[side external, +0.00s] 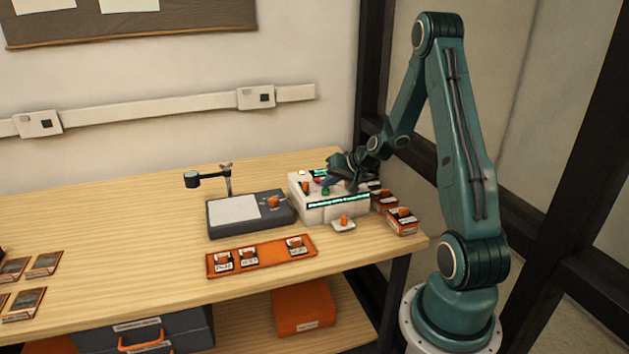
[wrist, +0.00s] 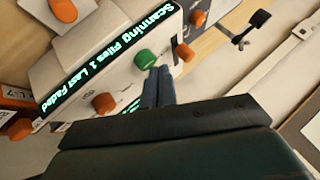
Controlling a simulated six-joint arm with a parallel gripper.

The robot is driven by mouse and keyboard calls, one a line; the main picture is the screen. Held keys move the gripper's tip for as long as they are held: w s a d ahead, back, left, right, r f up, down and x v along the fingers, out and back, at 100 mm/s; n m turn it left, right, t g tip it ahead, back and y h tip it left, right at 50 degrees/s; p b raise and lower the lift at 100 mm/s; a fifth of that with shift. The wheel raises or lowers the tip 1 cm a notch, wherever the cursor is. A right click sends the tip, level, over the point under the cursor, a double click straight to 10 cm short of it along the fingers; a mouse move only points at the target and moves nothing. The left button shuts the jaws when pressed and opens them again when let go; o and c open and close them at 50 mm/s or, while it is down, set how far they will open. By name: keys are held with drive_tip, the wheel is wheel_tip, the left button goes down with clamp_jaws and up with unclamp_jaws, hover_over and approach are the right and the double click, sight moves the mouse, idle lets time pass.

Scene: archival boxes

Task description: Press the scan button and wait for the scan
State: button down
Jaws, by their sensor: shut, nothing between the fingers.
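The white scanner box (side external: 318,213) stands near the table's right end. Its green button (wrist: 145,59) is on the top face and also shows in the side view (side external: 325,191). The lit display strip (wrist: 104,62) reads "Scanning Files 1 Last Faded". My gripper (wrist: 158,72) is shut and empty, its fingertips right beside the green button in the wrist view. I cannot tell whether they touch it. In the side view my gripper (side external: 327,182) is low over the box top.
Orange knobs (wrist: 104,103) (wrist: 185,52) flank the button. An orange tray (side external: 271,259) with labelled pieces lies in front. Labelled boxes (side external: 402,222) sit right. The table's middle left is clear.

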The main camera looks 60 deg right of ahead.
sight(329, 191)
drive_tip(key=shift+r, duration=0.4)
drive_tip(key=shift+r, duration=0.1)
drive_tip(key=shift+r, duration=2.45)
idle(3.3)
